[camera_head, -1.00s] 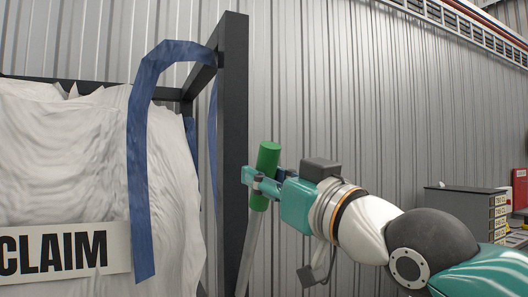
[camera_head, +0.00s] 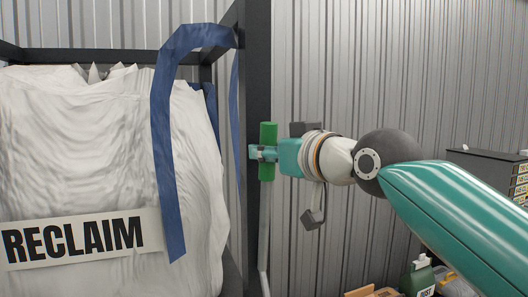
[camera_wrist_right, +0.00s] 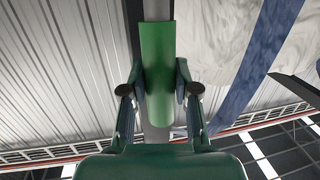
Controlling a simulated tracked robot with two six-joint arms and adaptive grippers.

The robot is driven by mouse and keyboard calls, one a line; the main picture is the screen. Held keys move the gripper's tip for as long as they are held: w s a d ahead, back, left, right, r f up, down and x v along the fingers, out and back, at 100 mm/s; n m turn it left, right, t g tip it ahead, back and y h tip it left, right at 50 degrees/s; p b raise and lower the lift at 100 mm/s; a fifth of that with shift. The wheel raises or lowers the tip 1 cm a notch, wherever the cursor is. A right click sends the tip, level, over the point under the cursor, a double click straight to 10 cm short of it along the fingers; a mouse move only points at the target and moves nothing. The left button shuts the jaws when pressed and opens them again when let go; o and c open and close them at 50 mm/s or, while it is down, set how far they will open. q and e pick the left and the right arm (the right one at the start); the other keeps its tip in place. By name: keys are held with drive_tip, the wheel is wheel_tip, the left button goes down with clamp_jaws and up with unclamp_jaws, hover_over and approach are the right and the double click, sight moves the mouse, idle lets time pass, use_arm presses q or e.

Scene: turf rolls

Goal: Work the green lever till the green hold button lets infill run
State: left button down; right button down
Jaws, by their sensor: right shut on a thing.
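The green lever grip (camera_head: 268,132) is a green cylinder on a thin grey rod (camera_head: 263,240), beside the dark frame post. The lever stands nearly upright. My right gripper (camera_head: 262,154) reaches in from the right and is shut on the green grip at about its middle. In the right wrist view the grip (camera_wrist_right: 157,50) sits between the two fingers of my right gripper (camera_wrist_right: 160,92). The green hold button and any infill flow are not in view. My left gripper is not in view.
A white bulk bag with a RECLAIM label (camera_head: 80,240) and a blue strap (camera_head: 163,140) hangs left of the dark post (camera_head: 257,70). A corrugated wall (camera_head: 340,70) stands behind. A dark cabinet (camera_head: 485,165) and a green-white bottle (camera_head: 418,277) are at the right.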

drive_tip(key=shift+a+f, duration=0.1)
drive_tip(key=shift+f, duration=0.1)
drive_tip(key=c, duration=0.8)
unclamp_jaws()
drive_tip(key=shift+a, duration=0.1)
drive_tip(key=shift+c, duration=0.2)
drive_tip(key=shift+r, duration=0.1)
drive_tip(key=shift+s+d+r, duration=0.1)
drive_tip(key=shift+s+d, duration=0.05)
drive_tip(key=shift+d, duration=0.1)
drive_tip(key=f+v, duration=0.1)
drive_tip(key=v, duration=1)
drive_tip(key=shift+s+r, duration=0.25)
drive_tip(key=shift+r, duration=0.15)
drive_tip(key=shift+d, duration=0.1)
drive_tip(key=shift+c, duration=0.2)
